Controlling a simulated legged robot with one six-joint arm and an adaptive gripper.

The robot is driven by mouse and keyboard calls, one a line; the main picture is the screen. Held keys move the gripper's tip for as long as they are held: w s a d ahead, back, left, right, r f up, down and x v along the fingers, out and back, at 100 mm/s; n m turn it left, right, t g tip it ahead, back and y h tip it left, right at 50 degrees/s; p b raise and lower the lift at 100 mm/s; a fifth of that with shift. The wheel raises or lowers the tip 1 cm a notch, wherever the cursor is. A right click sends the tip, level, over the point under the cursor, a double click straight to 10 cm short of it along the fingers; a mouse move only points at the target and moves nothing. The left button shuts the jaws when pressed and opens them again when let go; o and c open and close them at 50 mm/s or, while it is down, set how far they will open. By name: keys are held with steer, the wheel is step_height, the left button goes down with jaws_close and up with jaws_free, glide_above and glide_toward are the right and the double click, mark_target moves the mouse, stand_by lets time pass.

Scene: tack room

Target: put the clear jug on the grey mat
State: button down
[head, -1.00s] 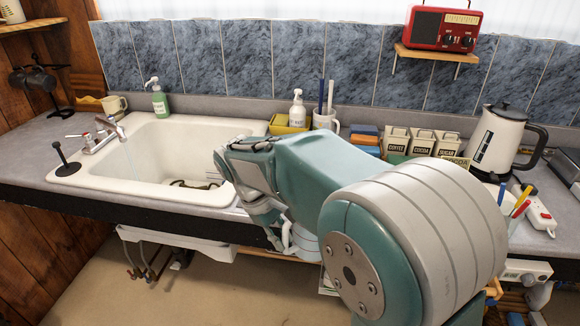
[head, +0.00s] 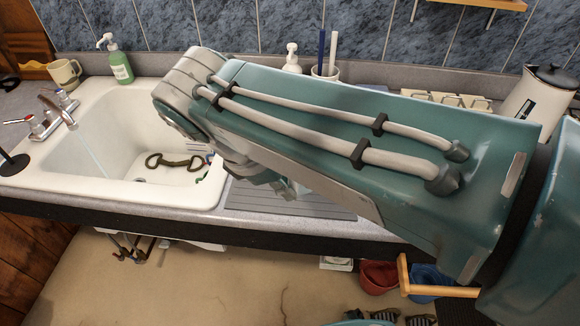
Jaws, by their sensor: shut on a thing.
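The grey mat (head: 300,205) is a ridged sheet on the counter just right of the sink. My forearm crosses above it and hides its far part. My wrist hangs over the sink's right edge and the mat. A small pale piece shows below my forearm, over the mat; I cannot tell what it is. My gripper's fingers are hidden behind my own arm. I cannot make out the clear jug anywhere; it may be behind my arm.
The white sink (head: 110,185) with a running tap (head: 55,108) holds a dark metal bit-like piece (head: 175,161). A green soap bottle (head: 120,62) and a mug (head: 64,72) stand behind it. A kettle (head: 535,98) is at right. Red (head: 380,276) and blue (head: 428,282) buckets are below.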

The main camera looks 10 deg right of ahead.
steer(key=w+f, duration=0.1)
steer(key=w, duration=0.1)
steer(key=w+f, duration=0.1)
steer(key=w, duration=0.1)
steer(key=w+d+f, duration=0.1)
steer(key=w, duration=0.2)
steer(key=shift+w+d+f, duration=0.1)
steer(key=shift+f, duration=0.2)
steer(key=w+f, duration=0.1)
steer(key=f, duration=0.1)
steer(key=w+d+f, duration=0.1)
steer(key=w+f, duration=0.1)
steer(key=shift+w+f, duration=0.1)
steer(key=shift+w, duration=0.15)
steer(key=f, duration=0.2)
steer(key=w+f, duration=0.1)
steer(key=f, duration=0.1)
steer(key=shift+f, duration=0.1)
steer(key=c, duration=0.6)
jaws_free()
steer(key=shift+s, duration=0.1)
steer(key=shift+c, duration=0.2)
